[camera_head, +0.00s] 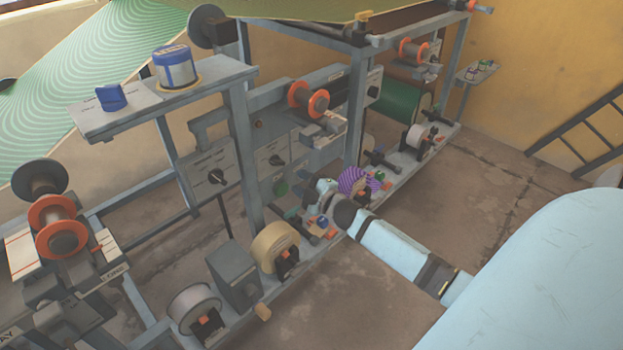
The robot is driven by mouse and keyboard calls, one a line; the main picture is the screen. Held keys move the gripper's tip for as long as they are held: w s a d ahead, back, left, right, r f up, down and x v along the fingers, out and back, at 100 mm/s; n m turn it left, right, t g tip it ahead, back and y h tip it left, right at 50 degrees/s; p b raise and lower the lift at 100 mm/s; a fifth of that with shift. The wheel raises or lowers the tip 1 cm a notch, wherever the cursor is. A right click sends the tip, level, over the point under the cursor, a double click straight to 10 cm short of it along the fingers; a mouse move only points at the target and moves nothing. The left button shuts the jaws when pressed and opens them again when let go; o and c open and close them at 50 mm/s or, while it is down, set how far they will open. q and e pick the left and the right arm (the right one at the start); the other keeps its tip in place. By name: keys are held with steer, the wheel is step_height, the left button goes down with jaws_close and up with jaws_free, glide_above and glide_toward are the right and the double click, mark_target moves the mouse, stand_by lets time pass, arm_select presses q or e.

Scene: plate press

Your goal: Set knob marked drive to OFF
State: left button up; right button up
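Grey control panels on the machine carry dark knobs, and their labels are too small to read. One black knob (216,177) is on the left panel, another dark knob (276,160) is on the middle panel, and a third knob (374,92) is on the panel further right. I cannot tell which one is marked drive, or its setting. My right gripper (317,194) is at the end of my light blue arm, low by the lower rail, below and right of the middle knob and apart from it. Its fingers are too small and cluttered to read. My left gripper is not in view.
A purple striped roll (354,181) is close beside my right gripper. A beige roll (275,246) and a grey box (233,275) stand on the lower rail to the left. A grey upright post (243,160) stands between the left and middle panels. Floor at the right is open.

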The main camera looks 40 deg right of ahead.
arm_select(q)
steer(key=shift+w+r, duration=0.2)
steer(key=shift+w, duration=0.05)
arm_select(e)
steer(key=s, duration=0.4)
steer(key=shift+d, duration=0.15)
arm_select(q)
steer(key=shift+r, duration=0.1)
arm_select(e)
steer(key=s+a+f+m+g+y, duration=0.1)
steer(key=s+a+m+g, duration=0.3)
steer(key=s+a, duration=0.8)
steer(key=s+a+f+m+g+y, duration=0.15)
steer(key=s+a+m, duration=0.45)
steer(key=s+a, duration=0.6)
arm_select(q)
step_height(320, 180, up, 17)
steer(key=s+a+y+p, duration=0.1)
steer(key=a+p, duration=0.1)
steer(key=p, duration=2.7)
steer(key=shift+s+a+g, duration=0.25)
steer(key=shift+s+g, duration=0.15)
arm_select(e)
step_height(320, 180, up, 18)
steer(key=g, duration=0.1)
steer(key=shift+w+d+r+h, duration=0.2)
steer(key=shift+d+r+h, duration=0.1)
steer(key=shift+h, duration=0.15)
steer(key=shift+f+g, duration=0.1)
steer(key=shift+g, duration=0.15)
